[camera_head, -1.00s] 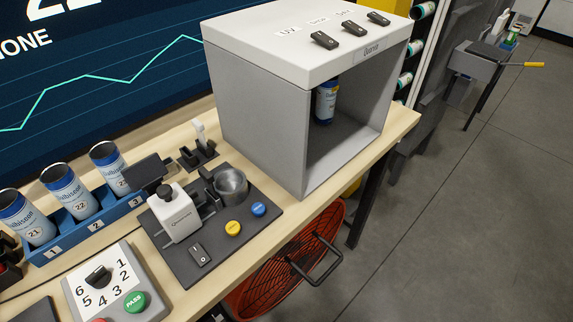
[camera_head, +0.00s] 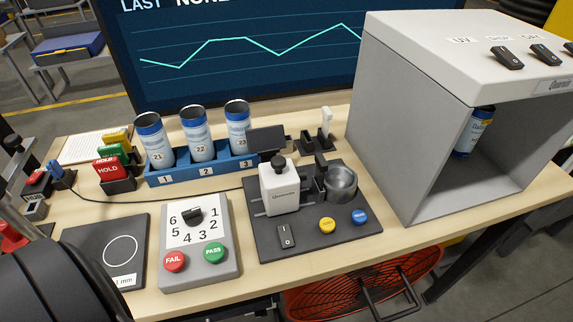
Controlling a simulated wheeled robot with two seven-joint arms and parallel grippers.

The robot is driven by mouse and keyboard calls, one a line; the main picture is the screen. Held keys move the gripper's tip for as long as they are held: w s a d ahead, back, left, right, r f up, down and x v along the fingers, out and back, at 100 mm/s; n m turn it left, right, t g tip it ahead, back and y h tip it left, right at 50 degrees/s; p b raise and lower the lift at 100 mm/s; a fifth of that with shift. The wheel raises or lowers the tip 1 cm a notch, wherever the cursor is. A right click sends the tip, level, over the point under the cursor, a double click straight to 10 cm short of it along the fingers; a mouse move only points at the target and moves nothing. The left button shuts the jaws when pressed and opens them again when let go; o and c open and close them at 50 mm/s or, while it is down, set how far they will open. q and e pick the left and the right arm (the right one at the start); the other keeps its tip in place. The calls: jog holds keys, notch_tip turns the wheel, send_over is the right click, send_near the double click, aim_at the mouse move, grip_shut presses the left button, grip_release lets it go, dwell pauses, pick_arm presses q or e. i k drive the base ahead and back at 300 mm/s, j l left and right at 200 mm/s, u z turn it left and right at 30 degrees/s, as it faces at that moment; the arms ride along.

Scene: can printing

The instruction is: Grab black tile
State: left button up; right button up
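A flat black square plate (camera_head: 105,250) with a white ring and a label ending in "mm" lies at the table's left front. It is the most tile-like black thing in view, but I cannot tell whether it is the task's tile. A small dark rectangular panel (camera_head: 266,139) stands tilted behind the white printing device (camera_head: 279,190). Neither of my grippers is in view. A large dark rounded shape at the lower left, likely part of my arm, comes close to the plate's lower left edge.
A dial box (camera_head: 228,262) with FAIL and PASS buttons stands right of the plate. A blue rack (camera_head: 185,178) holds three cans. A grey open-fronted box (camera_head: 403,150) with a can inside stands at right. Bare table shows along the front edge.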

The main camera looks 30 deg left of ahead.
aim_at(322, 166)
jog(key=l+u, duration=0.2)
jog(key=u, duration=0.25)
jog(key=i+l+u, duration=0.1)
jog(key=l+u, duration=0.15)
jog(key=u, duration=0.2)
jog(key=l+u, duration=0.2)
jog(key=u, duration=0.25)
jog(key=l+u, duration=0.25)
jog(key=u, duration=0.2)
